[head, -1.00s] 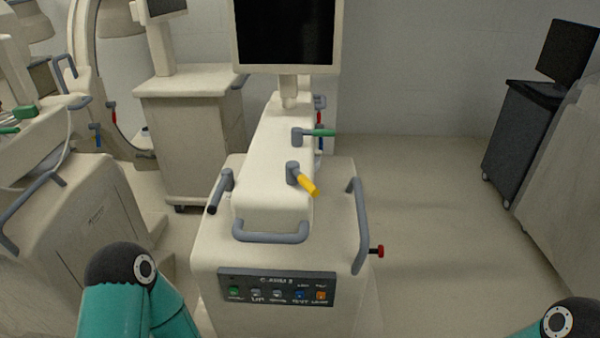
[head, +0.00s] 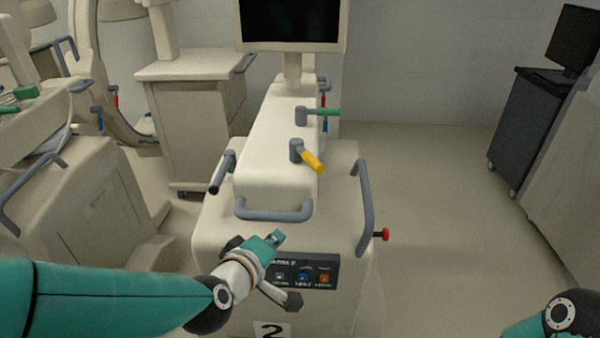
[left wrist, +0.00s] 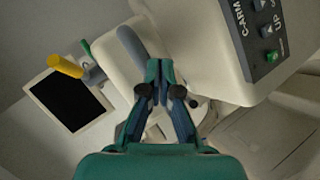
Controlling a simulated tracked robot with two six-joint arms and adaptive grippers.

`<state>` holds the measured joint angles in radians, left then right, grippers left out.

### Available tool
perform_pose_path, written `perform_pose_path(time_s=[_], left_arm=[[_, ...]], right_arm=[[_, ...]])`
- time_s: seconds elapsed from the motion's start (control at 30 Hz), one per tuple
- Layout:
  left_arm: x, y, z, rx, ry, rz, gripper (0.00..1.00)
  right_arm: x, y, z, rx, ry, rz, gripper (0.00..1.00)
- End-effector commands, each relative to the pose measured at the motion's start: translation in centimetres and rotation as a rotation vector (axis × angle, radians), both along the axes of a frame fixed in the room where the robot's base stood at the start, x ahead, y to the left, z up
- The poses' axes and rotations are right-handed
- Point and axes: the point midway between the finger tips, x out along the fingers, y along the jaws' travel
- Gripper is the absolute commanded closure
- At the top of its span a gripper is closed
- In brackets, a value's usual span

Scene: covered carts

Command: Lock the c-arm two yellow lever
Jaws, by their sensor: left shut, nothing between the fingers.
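The yellow lever (head: 312,161) sits on a grey pivot on top of the cream c-arm cart (head: 260,170), tilted down toward the right front. It also shows in the left wrist view (left wrist: 66,66) at upper left. My left gripper (head: 278,237) is over the front of the cart, partly covering the control panel (head: 305,275), in front of and below the lever, apart from it. In the left wrist view its fingers (left wrist: 160,66) are together and empty. My right gripper is out of frame; only part of the right arm shows at lower right.
A green lever (head: 325,112) sits behind the yellow one. Grey handles (head: 272,213) (head: 366,205) and a red knob (head: 382,235) edge the cart. A monitor (head: 290,22) stands behind. Other carts (head: 190,110) are at left; open floor (head: 430,220) is at right.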

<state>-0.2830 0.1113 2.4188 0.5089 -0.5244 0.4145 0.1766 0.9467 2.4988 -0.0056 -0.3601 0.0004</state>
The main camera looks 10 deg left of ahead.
Motion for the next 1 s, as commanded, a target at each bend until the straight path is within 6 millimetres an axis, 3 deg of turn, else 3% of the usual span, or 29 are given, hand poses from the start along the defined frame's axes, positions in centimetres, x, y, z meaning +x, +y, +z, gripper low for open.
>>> perform_pose_path(time_s=[0.03, 0.1, 0.2, 0.33, 0.5, 0.77, 1.0], left_arm=[[-0.3, 0.0, 2.8, -0.058, -0.062, 0.028, 1.00], [-0.7, 0.2, 6.0, -0.136, -0.123, 0.063, 1.00], [-1.6, 0.6, 9.6, -0.232, -0.189, 0.099, 1.00], [-2.4, 1.0, 12.2, -0.310, -0.238, 0.125, 1.00], [-2.8, 1.2, 13.2, -0.343, -0.254, 0.135, 1.00], [-2.7, 1.2, 13.1, -0.341, -0.253, 0.135, 1.00], [-1.4, 1.0, 12.9, -0.339, -0.251, 0.136, 1.00]], right_arm=[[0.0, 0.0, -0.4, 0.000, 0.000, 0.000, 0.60], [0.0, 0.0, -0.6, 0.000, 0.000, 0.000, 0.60], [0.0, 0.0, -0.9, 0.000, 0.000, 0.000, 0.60], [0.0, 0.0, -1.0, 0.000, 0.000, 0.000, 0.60], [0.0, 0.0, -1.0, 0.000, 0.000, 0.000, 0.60], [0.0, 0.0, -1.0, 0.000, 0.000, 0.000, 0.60], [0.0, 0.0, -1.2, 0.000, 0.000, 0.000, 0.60]])
